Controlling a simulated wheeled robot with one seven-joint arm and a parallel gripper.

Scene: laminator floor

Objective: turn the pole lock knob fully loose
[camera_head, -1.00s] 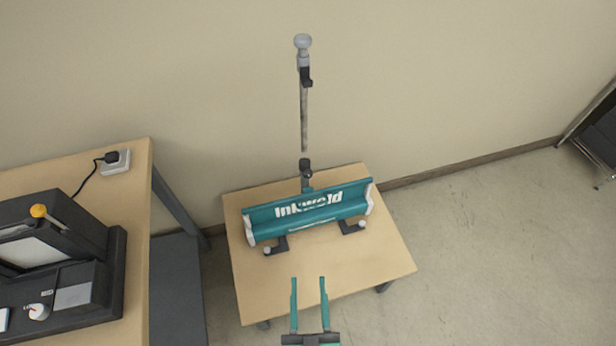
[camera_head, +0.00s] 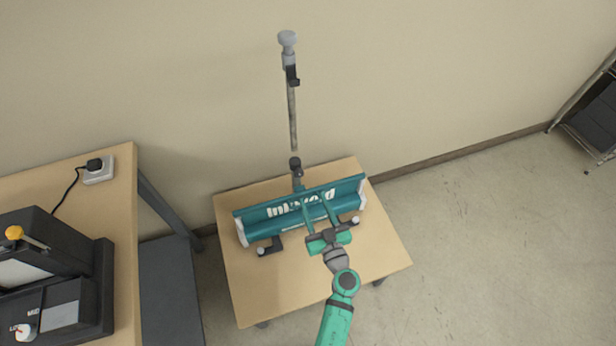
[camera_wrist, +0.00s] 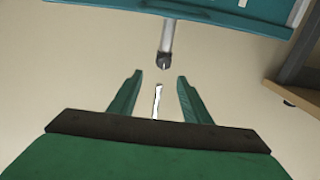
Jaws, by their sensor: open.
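A teal banner unit (camera_head: 262,220) with white lettering and white end caps stands on a small wooden table. A thin grey pole (camera_head: 292,118) rises behind it, with a grey cap (camera_head: 288,38) and a black fitting (camera_head: 291,76) at its top. A black piece (camera_head: 295,163) sits on a teal neck below the pole. I cannot tell for sure which part is the lock knob. My gripper (camera_head: 313,196) is open and empty, overlapping the lettering in the head view. In the wrist view, a dark-tipped grey rod (camera_wrist: 166,40) lies beyond the open fingers (camera_wrist: 158,82).
The small wooden table (camera_head: 375,255) has bare top in front of the unit. A larger table (camera_head: 120,200) at the left carries a black machine (camera_head: 65,265) and a plugged-in socket (camera_head: 98,171). A dark rack (camera_head: 596,120) stands at the far right. The floor between is clear.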

